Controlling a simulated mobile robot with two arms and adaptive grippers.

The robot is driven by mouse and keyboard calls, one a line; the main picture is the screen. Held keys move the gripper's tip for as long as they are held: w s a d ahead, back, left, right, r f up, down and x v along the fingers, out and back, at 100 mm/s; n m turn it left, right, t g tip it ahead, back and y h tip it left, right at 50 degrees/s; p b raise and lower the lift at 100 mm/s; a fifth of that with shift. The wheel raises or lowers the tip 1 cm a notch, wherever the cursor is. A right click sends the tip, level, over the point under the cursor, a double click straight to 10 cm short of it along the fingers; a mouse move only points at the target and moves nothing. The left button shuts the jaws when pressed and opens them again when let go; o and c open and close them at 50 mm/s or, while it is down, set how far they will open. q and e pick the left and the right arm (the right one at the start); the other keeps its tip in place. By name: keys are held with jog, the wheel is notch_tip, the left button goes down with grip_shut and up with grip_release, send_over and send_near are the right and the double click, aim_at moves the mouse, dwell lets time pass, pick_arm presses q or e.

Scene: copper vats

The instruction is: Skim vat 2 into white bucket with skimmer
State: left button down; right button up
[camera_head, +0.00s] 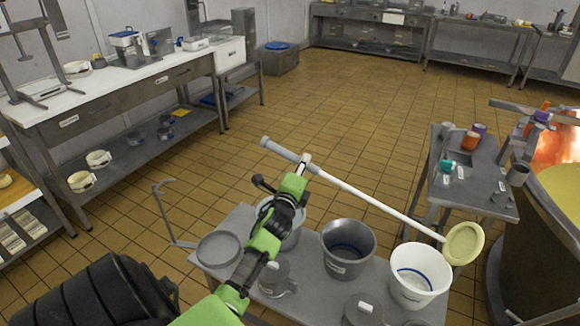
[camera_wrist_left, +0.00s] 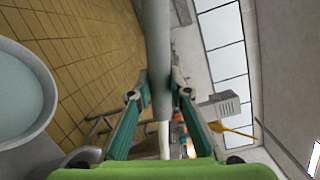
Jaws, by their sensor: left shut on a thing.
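In the left wrist view the handle (camera_wrist_left: 157,45) runs between the two teal fingers of my left gripper (camera_wrist_left: 160,92). The skimmer's thick grey end points up left. Its round pale yellow head (camera_head: 464,243) is at the far right end, beside and partly above the rim of the white bucket (camera_head: 408,291). The white bucket stands on a grey table; a blue ring shows inside it. A large vat (camera_head: 545,235) with yellow contents is at the right edge; its number is not readable. My right gripper is out of view.
The grey table (camera_head: 237,222) also holds a steel bucket (camera_head: 347,262), a round shallow pan (camera_head: 218,248) and small pots. A small side table (camera_head: 478,180) with cups stands near the vat. A fire glows behind the vat. Tiled floor is open beyond.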

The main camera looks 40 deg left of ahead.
pick_arm(q)
jog(key=shift+m, duration=0.9)
jog(key=d+r+p, duration=0.1)
jog(key=r, duration=0.1)
jog(key=w+d+r+p, duration=0.1)
jog(key=d+r, duration=0.1)
jog(key=w+d+r, duration=0.1)
jog(key=r, duration=0.1)
jog(key=shift+w+d+p, duration=0.2)
jog(key=shift+d+p, duration=0.05)
jog(key=shift+p, duration=0.15)
jog(key=w+d+r+m+p, duration=0.3)
jog(key=w+d+r, duration=0.1)
jog(key=d+r, duration=0.4)
jog(key=w+d+r+m+p, duration=0.3)
jog(key=w+d+r, duration=0.2)
jog(key=d+r, duration=0.3)
jog(key=w+d+r+m+p, duration=0.2)
jog(key=d+r, duration=0.6)
jog(key=r, duration=0.4)
jog(key=shift+w+d+m+y+p, duration=0.35)
jog(key=shift+w+m, duration=0.55)
jog(key=shift+w, duration=0.3)
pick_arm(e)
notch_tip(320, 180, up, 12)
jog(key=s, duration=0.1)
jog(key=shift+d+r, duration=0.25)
pick_arm(q)
jog(key=shift+a, duration=0.1)
